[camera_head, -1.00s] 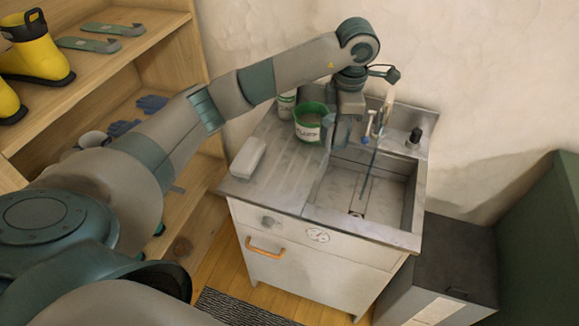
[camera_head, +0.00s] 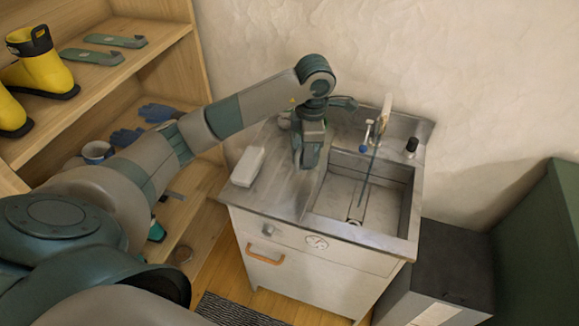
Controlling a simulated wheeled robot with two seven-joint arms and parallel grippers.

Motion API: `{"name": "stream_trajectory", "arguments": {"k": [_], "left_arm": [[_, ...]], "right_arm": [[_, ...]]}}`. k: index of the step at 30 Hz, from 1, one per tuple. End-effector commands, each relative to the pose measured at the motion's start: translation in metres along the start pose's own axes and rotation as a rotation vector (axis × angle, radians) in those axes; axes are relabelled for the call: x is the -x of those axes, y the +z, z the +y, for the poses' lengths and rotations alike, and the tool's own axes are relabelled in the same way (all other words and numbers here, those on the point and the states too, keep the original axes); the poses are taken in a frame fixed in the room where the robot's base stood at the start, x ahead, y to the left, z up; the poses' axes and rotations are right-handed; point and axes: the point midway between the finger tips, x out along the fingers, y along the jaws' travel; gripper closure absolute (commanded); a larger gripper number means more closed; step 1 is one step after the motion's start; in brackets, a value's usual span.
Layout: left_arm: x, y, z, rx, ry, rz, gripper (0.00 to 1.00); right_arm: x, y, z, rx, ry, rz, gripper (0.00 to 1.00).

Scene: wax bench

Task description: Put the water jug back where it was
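My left gripper (camera_head: 308,165) points down over the ribbed drainboard (camera_head: 278,180), left of the sink basin. Its wrist and body cover the spot behind it, and its fingertips do not show clearly enough to tell open from shut. No water jug can be made out now; the green-rimmed, labelled container seen earlier on the drainboard is hidden behind the gripper. A bit of a small white-and-green container (camera_head: 284,120) shows left of the wrist. My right gripper is out of view.
A white block (camera_head: 248,166) lies at the drainboard's left edge. Shelves with yellow boots (camera_head: 42,65) and blue gloves (camera_head: 127,136) stand left.

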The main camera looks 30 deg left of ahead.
Motion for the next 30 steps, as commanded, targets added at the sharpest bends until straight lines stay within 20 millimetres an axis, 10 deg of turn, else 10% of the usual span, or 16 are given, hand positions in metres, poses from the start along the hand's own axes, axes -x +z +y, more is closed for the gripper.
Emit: {"name": "stream_trajectory", "arguments": {"k": [9, 30], "left_arm": [[-0.023, -0.041, 0.002, 0.001, 0.000, 0.000, 1.00], [-0.048, -0.045, 0.000, 0.000, -0.003, 0.000, 1.00]], "right_arm": [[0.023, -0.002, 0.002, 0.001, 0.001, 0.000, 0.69], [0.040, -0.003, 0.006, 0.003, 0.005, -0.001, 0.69]]}}
